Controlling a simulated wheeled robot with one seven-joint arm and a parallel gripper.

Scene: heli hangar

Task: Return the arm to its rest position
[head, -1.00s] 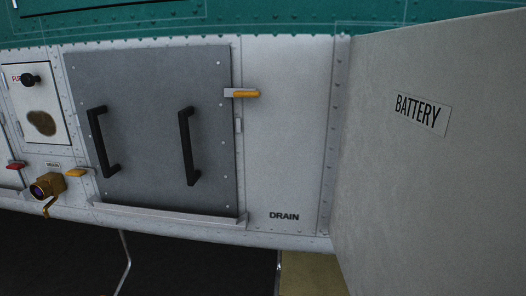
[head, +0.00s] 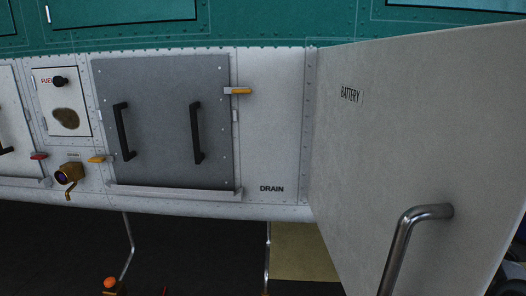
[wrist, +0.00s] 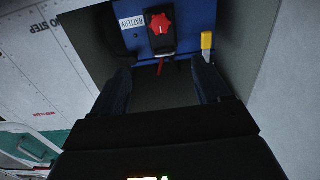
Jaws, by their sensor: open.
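My gripper (wrist: 165,76) shows only in the wrist view, with its two dark fingers apart and nothing seen between them. Beyond the fingers is a blue panel (wrist: 190,24) with a red star-shaped knob (wrist: 160,24) on a dark mount. A "BATTERY" label (wrist: 132,22) is beside the knob, and a yellow-tipped lever (wrist: 207,40) is to its right. The fingers appear apart from the knob, but the exact gap cannot be told. My arm and gripper are not in the head view.
A pale "BATTERY" door (head: 400,130) stands swung out at the right, with a metal bar handle (head: 415,225). Left of it is a grey hatch (head: 165,90) with two black handles and a yellow latch (head: 240,91). A brass valve (head: 68,175) juts out at the left.

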